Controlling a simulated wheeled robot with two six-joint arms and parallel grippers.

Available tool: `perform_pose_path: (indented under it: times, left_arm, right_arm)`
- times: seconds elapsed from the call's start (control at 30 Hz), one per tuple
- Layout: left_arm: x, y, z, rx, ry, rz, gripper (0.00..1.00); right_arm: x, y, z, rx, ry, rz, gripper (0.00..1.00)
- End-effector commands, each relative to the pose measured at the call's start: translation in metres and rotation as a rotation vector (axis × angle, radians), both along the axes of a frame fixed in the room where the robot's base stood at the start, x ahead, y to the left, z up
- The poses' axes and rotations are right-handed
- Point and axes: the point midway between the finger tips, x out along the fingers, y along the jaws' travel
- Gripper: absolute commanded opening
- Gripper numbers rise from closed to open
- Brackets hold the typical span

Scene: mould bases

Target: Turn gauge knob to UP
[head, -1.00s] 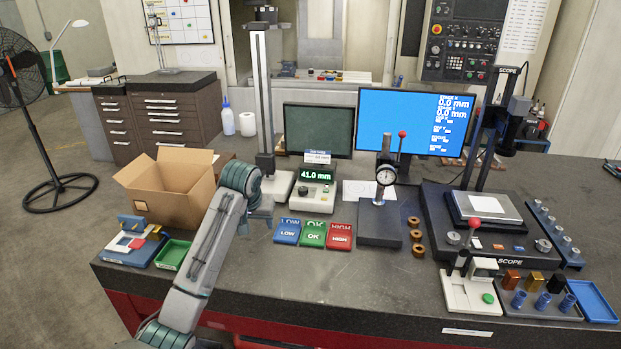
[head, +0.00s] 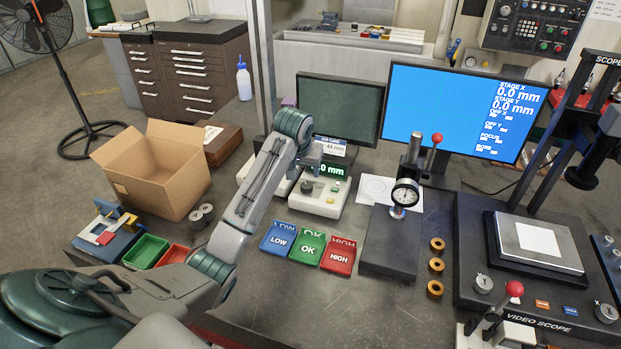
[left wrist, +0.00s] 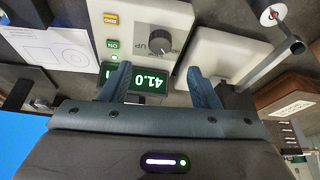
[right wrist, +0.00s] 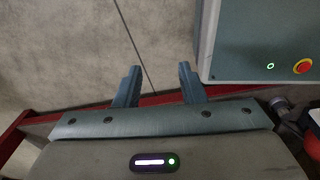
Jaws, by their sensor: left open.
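The gauge unit (head: 320,201) is a pale box with a dark knob (head: 307,187) and a green-lit display (head: 333,171) on the bench. I cannot tell exactly where the knob's mark points. My left gripper (head: 311,157) is over the unit, partly hiding the display in the head view. Its fingers (left wrist: 158,80) are apart and empty, short of the knob. My right gripper (right wrist: 158,75) is open and empty, away from the gauge.
LOW, OK and HIGH trays (head: 308,247) lie in front of the gauge. A dial stand (head: 391,243) and video scope (head: 527,245) are to the right. An open cardboard box (head: 152,176) is on the left. Two screens stand behind. A red edge (right wrist: 60,115) shows below my right gripper.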

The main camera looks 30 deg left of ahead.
Motion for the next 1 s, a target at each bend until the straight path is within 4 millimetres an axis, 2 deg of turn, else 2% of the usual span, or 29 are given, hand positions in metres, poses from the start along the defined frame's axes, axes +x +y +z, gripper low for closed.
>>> perform_pose_path:
  times: [0.07, 0.17, 0.4, 0.57, 0.9, 1.0]
  left_arm:
    - [0.004, 0.001, -0.011, -0.002, 0.007, -0.001, 0.56]
    - [0.011, 0.003, -0.029, -0.003, 0.008, 0.000, 0.56]
    - [0.026, 0.009, -0.067, -0.003, 0.004, 0.000, 0.56]
    - [0.031, 0.011, -0.081, 0.000, 0.002, -0.001, 0.56]
    - [0.033, 0.012, -0.085, 0.000, 0.001, -0.001, 0.56]
    - [0.033, 0.012, -0.085, 0.000, 0.001, -0.001, 0.36]
  right_arm:
    - [-0.006, -0.001, 0.009, -0.001, 0.008, 0.000, 0.36]
    - [-0.005, -0.001, 0.017, -0.001, 0.006, 0.000, 0.36]
    - [0.017, -0.001, 0.031, -0.001, -0.024, 0.002, 0.36]
    - [0.022, -0.001, 0.035, -0.001, -0.031, 0.001, 0.36]
    - [0.008, 0.001, 0.034, 0.001, -0.012, 0.000, 0.36]
    - [0.007, 0.002, 0.034, 0.002, -0.011, 0.000, 0.36]
